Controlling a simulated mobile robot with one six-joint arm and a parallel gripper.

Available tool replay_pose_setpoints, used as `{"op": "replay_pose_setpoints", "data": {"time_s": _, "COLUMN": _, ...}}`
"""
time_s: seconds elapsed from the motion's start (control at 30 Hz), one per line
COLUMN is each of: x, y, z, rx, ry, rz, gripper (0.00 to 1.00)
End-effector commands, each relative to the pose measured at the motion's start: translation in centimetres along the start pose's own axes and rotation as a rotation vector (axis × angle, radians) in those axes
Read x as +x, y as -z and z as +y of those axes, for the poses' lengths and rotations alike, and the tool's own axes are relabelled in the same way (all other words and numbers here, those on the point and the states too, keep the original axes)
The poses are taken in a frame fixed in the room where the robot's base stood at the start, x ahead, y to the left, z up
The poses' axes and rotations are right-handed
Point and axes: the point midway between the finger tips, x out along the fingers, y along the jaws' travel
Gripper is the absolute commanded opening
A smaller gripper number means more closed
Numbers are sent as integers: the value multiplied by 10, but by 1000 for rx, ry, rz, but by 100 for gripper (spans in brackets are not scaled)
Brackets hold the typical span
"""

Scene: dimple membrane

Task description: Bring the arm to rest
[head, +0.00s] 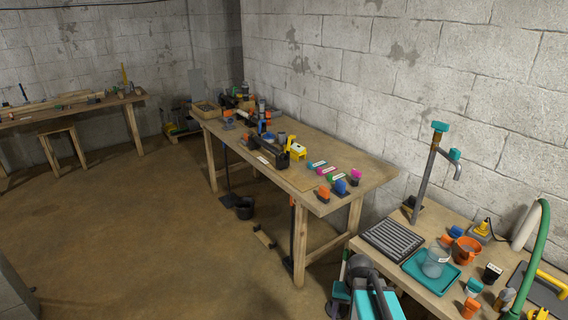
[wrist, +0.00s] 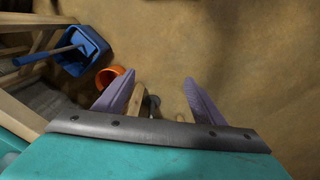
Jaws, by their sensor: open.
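My gripper (wrist: 156,80) shows in the wrist view as two purple fingers set wide apart, with nothing held between them. The fingers extend over the brown floor, beyond a grey edge and a teal surface along the bottom of the view. In the head view, grey and teal parts of my arm (head: 372,286) show at the bottom centre, beside the near table. I cannot make out the fingers in the head view.
The near table (head: 412,284) holds a teal tray (head: 412,270), an orange pot (head: 466,250) and a tap. A long workbench (head: 345,172) stands along the wall. A blue bucket (wrist: 78,52) and an orange pot (wrist: 112,76) show below. Open floor (head: 130,230) lies left.

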Motion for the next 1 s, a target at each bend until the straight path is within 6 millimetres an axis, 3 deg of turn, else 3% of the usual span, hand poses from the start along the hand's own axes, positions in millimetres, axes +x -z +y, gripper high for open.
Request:
{"op": "replay_pose_setpoints", "data": {"time_s": 0.3, "x": 16, "y": -31, "z": -42, "rx": -257, "ry": 1, "rz": 1, "gripper": 63}}
{"op": "replay_pose_setpoints", "data": {"time_s": 0.67, "x": 69, "y": -72, "z": -28, "rx": -244, "ry": -12, "rz": -101, "gripper": 63}}
{"op": "replay_pose_setpoints", "data": {"time_s": 1.0, "x": 136, "y": -143, "z": -10, "rx": -245, "ry": -30, "rz": -250, "gripper": 63}}
